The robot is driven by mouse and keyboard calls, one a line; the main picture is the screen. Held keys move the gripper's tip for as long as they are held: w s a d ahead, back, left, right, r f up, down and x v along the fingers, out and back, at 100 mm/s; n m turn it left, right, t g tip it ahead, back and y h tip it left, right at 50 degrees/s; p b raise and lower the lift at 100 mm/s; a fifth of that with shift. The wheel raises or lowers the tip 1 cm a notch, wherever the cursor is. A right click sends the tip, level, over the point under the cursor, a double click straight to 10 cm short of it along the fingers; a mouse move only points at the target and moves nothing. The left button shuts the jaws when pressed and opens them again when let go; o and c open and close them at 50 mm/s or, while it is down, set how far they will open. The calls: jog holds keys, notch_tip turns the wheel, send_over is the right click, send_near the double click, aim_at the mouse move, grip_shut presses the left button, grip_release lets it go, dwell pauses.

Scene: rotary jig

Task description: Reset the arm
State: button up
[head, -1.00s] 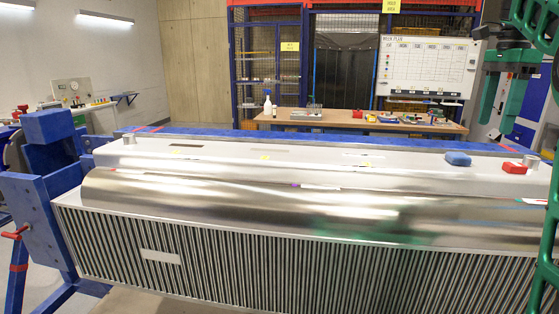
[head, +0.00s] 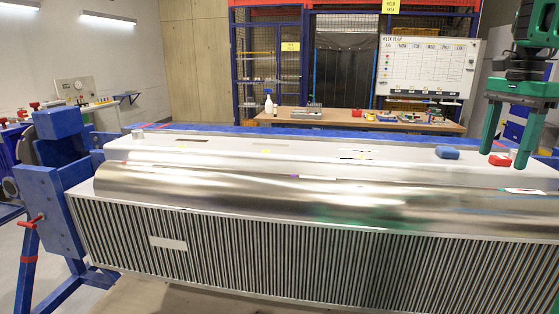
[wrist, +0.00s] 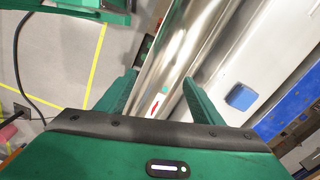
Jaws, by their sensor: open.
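My gripper (head: 506,160) is at the right of the head view, above the right end of the workpiece. Its two green fingers point down, are spread apart and hold nothing. In the wrist view my gripper (wrist: 157,95) is open, with the shiny metal cylinder (wrist: 178,45) showing beyond and between the fingers. A white label with a red arrow and a green dot lies on the metal there.
The long workpiece with a ribbed front (head: 300,245) hangs in a blue jig frame (head: 60,205). A blue block (head: 447,152) and a red block (head: 500,160) rest on its top. A workbench (head: 350,122) and a whiteboard (head: 427,67) stand behind.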

jog(key=s+a+f+n, duration=0.3)
jog(key=s+a+f, duration=0.1)
jog(key=s+f, duration=0.3)
jog(key=s+a+f+n, duration=0.4)
jog(key=s+f, duration=0.4)
jog(key=f, duration=0.2)
jog(key=s+a+f+n, duration=0.4)
jog(key=s+f, duration=0.3)
jog(key=f, duration=0.1)
jog(key=shift+s+a+f, duration=0.2)
jog(key=shift+s+a, duration=0.1)
jog(key=shift+s, duration=0.1)
